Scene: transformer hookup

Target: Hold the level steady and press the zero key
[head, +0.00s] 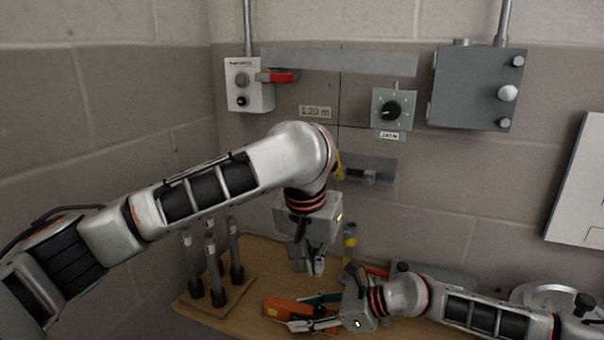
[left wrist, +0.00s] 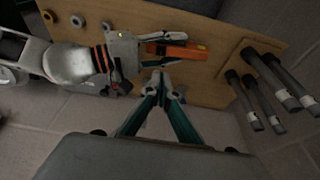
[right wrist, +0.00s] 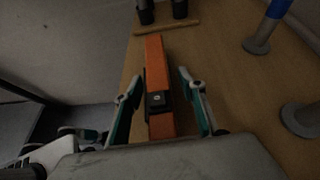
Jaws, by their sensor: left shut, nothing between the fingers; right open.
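The level is an orange bar (head: 284,306) lying on the wooden table; it also shows in the left wrist view (left wrist: 184,52) and the right wrist view (right wrist: 156,62). A black square panel (right wrist: 157,102) with a small pale dot is on it; I cannot tell if this is the zero key. My right gripper (right wrist: 160,84) is open, with one finger on each side of the level and visible gaps. My left gripper (head: 316,270) is shut and empty, pointing down above the table, apart from the level. Its closed tips show beside the level in the left wrist view (left wrist: 161,78).
Several grey posts (head: 211,262) stand on a board left of the level. A yellow-banded post (head: 350,242) stands behind the grippers. Grey boxes (head: 478,88) and a dial (head: 391,110) are on the wall. Bare table (right wrist: 240,110) lies to the level's right in the right wrist view.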

